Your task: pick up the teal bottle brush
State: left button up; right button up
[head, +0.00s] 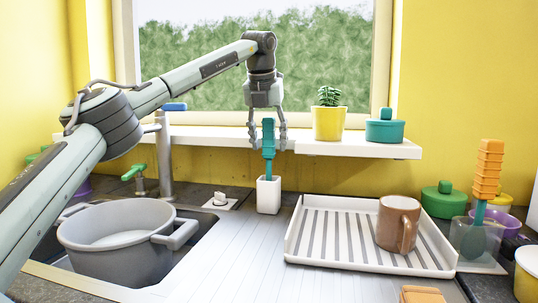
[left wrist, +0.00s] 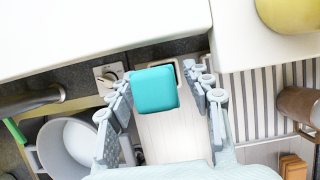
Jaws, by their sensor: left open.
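The teal bottle brush (head: 268,140) stands upright in a small white holder (head: 268,194) on the counter, below the window ledge. Its lower end is hidden inside the holder. My left gripper (head: 268,142) points down over it, open, with one finger on each side of the brush's upper part. In the left wrist view, the brush's square teal top (left wrist: 155,90) sits between the open fingers (left wrist: 160,80), with a gap on both sides. The fingers do not appear to touch it. My right gripper is not in view.
A white ledge (head: 350,146) runs just behind the brush, holding a potted plant (head: 328,118) and a teal pot (head: 385,129). A grey pot (head: 115,245) sits in the sink at left. A drying tray (head: 335,262) with a brown mug (head: 397,222) is at right.

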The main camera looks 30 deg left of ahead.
pick_arm(q)
jog(key=shift+w+f, duration=0.15)
jog(key=shift+f, duration=0.15)
grip_shut()
jog(key=shift+r, duration=0.1)
